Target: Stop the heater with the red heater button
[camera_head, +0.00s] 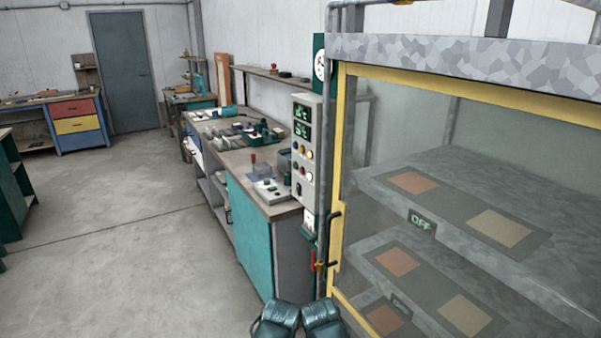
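A pale control panel (305,180) stands upright beside the yellow-framed cabinet, at the right end of the workbench. It has two dark displays with green characters (302,122) and several small coloured buttons below them. The buttons are too small for me to tell surely which is the red heater button. The glass-fronted cabinet (342,140) holds grey shelves with orange and beige squares, and a small green display on the upper shelf reads OFF (422,223).
The workbench (250,225) with tools and trays runs back along the wall. The floor (120,240) at left is clear. A coloured drawer cabinet (78,124) stands far back.

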